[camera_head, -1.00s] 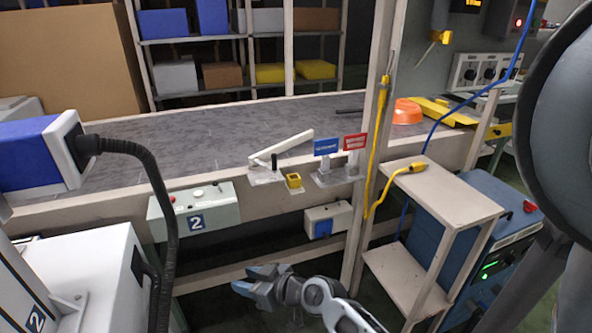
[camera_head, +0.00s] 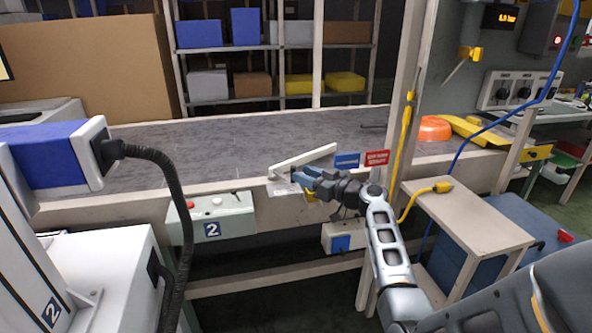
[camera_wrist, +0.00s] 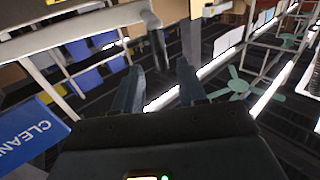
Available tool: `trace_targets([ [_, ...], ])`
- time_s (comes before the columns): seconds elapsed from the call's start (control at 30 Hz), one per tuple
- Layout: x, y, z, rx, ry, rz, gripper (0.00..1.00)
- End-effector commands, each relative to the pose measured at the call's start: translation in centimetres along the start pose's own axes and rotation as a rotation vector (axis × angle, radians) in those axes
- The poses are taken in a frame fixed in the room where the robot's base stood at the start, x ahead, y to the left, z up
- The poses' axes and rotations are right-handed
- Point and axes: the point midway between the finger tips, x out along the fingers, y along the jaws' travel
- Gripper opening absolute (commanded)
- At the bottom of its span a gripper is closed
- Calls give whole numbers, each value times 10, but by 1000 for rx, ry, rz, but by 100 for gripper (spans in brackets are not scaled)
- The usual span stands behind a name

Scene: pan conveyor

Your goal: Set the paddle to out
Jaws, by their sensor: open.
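The paddle (camera_head: 310,157) is a pale bar on a bracket at the conveyor's near edge. It slants over the belt, its free end up and to the right. My gripper (camera_head: 298,175) is open, its fingertips beside the bracket end of the paddle in the head view. I cannot tell whether they touch it. The dark upright peg there is mostly hidden by the fingers.
The grey conveyor belt (camera_head: 220,145) is bare on the left. A wooden post (camera_head: 412,75) with a yellow cable stands right of the signs. A control box (camera_head: 212,214) hangs on the front rail, left of my gripper.

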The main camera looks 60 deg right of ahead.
Motion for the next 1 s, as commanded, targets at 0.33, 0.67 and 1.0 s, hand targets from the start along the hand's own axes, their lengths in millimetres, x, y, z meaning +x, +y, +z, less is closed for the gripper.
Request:
trace_targets([
  [0.33,44,0,-1,2,0,0,41],
  [0.67,48,0,0,1,-1,1,41],
  [1.0,48,0,0,1,-1,1,11],
])
